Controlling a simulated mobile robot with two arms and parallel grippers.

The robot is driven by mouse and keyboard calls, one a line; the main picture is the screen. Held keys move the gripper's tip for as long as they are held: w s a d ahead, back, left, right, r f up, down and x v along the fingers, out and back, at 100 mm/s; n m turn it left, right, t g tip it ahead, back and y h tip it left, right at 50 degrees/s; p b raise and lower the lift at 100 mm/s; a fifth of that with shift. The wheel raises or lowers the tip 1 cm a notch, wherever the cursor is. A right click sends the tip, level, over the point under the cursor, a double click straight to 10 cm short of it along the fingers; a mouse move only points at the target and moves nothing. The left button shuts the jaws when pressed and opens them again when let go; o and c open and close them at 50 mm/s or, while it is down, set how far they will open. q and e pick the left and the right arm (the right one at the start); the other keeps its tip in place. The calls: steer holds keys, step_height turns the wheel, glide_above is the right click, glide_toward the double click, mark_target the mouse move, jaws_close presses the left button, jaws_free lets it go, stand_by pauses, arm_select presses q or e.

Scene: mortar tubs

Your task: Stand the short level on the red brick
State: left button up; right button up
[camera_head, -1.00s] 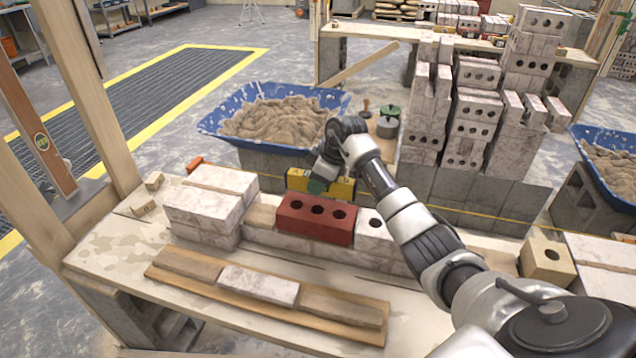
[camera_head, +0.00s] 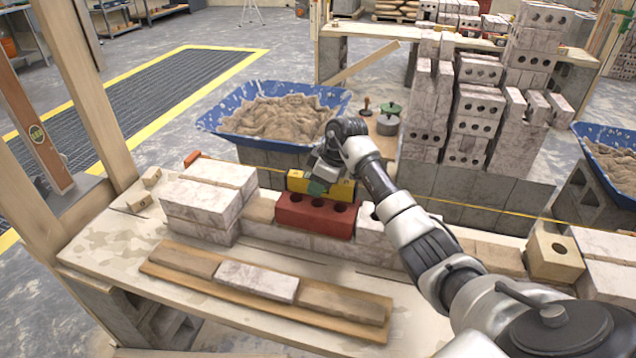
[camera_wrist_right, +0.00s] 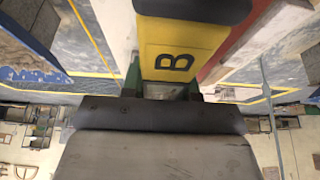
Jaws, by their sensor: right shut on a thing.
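The short level (camera_head: 346,190) is yellow with dark ends. My right gripper (camera_head: 318,187) is shut on it, and its green fingertips show at the level's sides. The level lies along the back of the red brick's top in the head view; I cannot tell whether it touches the brick. The red brick (camera_head: 314,220) has holes in its top and sits on the row of pale bricks. In the right wrist view the level's yellow face (camera_wrist_right: 180,45) shows a letter B, with a red strip of the brick (camera_wrist_right: 230,50) beside it. My left gripper is not in view.
Stacked pale bricks (camera_head: 205,205) stand left of the red brick. A plank (camera_head: 160,270) with loose pieces lies in front. A blue mortar tub (camera_head: 225,122) is behind, and a yellow string (camera_head: 460,212) runs along the wall. A tan block (camera_head: 553,258) stands at right.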

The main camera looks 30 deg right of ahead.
steer(key=shift+f, duration=0.2)
steer(key=o, duration=1.1)
steer(key=shift+c, duration=0.2)
steer(key=v, duration=1)
steer(key=shift+p, duration=0.4)
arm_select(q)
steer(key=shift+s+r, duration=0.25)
arm_select(e)
steer(key=shift+s+d+r, duration=0.1)
steer(key=shift+d+r, duration=0.05)
steer(key=shift+r, duration=0.2)
